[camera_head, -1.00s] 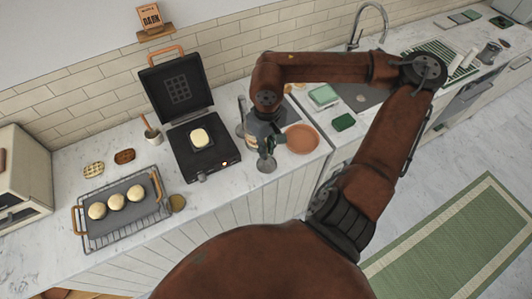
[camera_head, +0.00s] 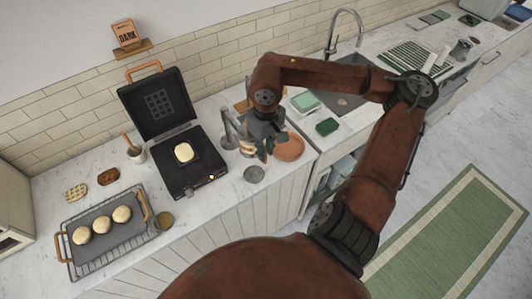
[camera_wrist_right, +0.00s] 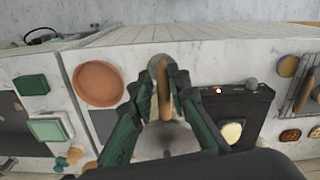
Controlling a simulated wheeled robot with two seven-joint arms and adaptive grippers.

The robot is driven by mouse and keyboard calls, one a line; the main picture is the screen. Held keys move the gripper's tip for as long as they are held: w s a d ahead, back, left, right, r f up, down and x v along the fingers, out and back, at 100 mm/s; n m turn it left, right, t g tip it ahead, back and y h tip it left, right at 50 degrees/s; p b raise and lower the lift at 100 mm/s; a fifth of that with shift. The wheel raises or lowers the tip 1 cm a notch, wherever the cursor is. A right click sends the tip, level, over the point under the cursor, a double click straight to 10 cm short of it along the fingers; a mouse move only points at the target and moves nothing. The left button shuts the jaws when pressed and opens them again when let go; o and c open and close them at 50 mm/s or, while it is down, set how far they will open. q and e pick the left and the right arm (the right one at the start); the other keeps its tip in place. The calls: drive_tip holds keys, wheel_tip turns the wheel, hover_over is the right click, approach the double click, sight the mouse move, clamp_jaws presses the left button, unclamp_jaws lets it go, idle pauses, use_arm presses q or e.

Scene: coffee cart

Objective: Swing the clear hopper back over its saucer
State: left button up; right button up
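My right gripper (camera_head: 268,148) is over the counter, right of the black press. In the right wrist view its green fingers (camera_wrist_right: 161,88) are close together on both sides of a narrow tan piece (camera_wrist_right: 160,75) and seem to touch it. A greyish, see-through shape, apparently the clear hopper (camera_wrist_right: 168,138), shows behind this piece; the fingers and wrist hide much of it. A thin grey stand (camera_head: 229,128) rises just left of the gripper. A terracotta saucer (camera_head: 291,148) lies right of the gripper. It also shows in the right wrist view (camera_wrist_right: 98,84). My left gripper is out of view.
The open black press (camera_head: 196,176) stands to the left. A small grey round dish (camera_head: 254,174) sits near the counter's front edge. Green boxes (camera_head: 327,127) and the sink (camera_head: 345,103) lie to the right. A rack with buns (camera_head: 142,236) is far left.

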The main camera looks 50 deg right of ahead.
drive_tip(key=o, duration=0.3)
drive_tip(key=shift+d+f, duration=0.1)
drive_tip(key=shift+f, duration=0.05)
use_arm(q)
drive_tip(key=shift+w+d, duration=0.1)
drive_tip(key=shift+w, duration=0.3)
use_arm(e)
drive_tip(key=shift+s, duration=0.1)
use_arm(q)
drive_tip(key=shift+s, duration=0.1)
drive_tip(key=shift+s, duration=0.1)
use_arm(e)
wheel_tip(320, 180, up, 12)
